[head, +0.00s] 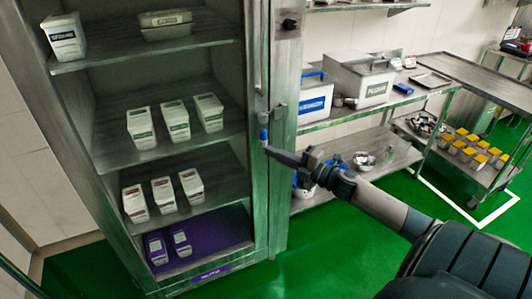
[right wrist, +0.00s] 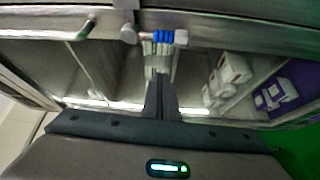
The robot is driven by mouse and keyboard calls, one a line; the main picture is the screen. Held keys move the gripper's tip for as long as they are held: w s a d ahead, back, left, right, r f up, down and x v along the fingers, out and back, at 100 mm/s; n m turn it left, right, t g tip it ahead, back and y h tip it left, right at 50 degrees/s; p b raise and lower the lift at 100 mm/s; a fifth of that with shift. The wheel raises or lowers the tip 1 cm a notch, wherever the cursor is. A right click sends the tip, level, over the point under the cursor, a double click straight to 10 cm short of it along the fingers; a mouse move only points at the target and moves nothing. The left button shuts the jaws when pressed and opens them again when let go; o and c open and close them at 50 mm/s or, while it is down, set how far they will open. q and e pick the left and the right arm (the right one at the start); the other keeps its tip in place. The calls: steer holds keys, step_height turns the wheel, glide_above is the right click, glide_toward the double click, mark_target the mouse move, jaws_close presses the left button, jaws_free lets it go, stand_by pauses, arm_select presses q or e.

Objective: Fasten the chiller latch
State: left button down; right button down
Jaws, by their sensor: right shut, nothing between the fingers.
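The chiller (head: 278,190) is a tall grey cabinet at the left of the head view, with its door closed or nearly so. Its latch (head: 264,134) sits on the right side of the door edge and has a blue grip that hangs down. In the right wrist view the latch (right wrist: 163,38) shows as a blue-and-white lever beside a round metal pivot. My right gripper (head: 270,151) is shut and empty, with its tips just below the blue grip. The right wrist view shows the shut fingers (right wrist: 161,80) close to the lever; I cannot tell whether they touch. My left gripper is not in view.
White tubs (head: 178,120) stand on the chiller shelves, with a purple tray (head: 215,235) at the bottom. A vertical door handle (head: 259,65) is above the latch. A steel shelf (head: 395,97) with boxes stands to the right. The green floor in front is clear.

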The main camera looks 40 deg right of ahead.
steer(key=shift+v, duration=1.1)
